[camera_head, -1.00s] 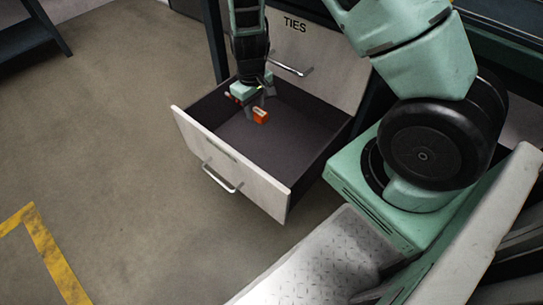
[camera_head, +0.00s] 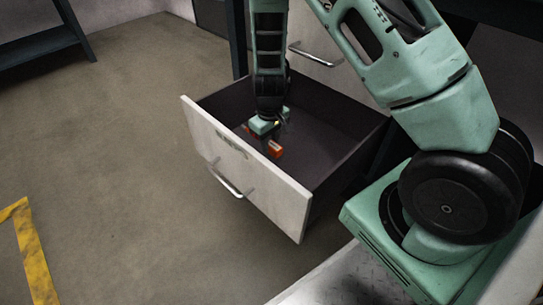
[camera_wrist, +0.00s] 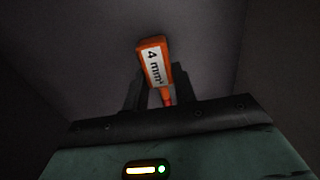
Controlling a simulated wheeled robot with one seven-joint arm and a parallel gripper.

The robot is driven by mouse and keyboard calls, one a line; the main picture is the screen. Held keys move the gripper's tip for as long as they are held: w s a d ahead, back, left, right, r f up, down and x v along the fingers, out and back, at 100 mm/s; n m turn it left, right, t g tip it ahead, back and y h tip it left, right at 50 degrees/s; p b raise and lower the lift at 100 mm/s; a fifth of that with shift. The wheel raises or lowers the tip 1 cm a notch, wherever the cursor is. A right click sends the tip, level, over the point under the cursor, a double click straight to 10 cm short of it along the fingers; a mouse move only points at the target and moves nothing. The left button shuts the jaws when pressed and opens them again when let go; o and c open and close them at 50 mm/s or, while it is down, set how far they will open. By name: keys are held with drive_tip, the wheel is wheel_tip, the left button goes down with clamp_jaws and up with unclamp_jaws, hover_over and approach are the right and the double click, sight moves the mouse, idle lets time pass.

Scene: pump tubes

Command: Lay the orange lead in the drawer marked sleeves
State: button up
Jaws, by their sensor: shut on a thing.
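The orange lead (camera_head: 275,148) is in my gripper, inside the open drawer (camera_head: 250,172). In the wrist view the lead (camera_wrist: 154,62) shows an orange block with a white "4 mm²" label between the two dark fingers of my gripper (camera_wrist: 160,92). The jaws are shut on it. My gripper (camera_head: 268,138) points down below the drawer's rim, nearer the front panel. The front panel bears a small label that is too blurred to read. I cannot tell whether the lead touches the drawer floor.
The drawer floor (camera_head: 320,145) around my gripper looks bare. A closed drawer front with a bar handle (camera_head: 315,54) stands behind and above. Open floor (camera_head: 110,150) lies to the left, with a yellow stripe (camera_head: 35,255). A dark shelf (camera_head: 40,45) stands at the far left.

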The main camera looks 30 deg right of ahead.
drive_tip(key=shift+f+b, duration=1)
drive_tip(key=shift+f, duration=0.9)
drive_tip(key=shift+f, duration=0.15)
drive_tip(key=o, duration=1)
wheel_tip(320, 180, up, 12)
drive_tip(key=p, duration=0.6)
drive_tip(key=shift+r, duration=0.2)
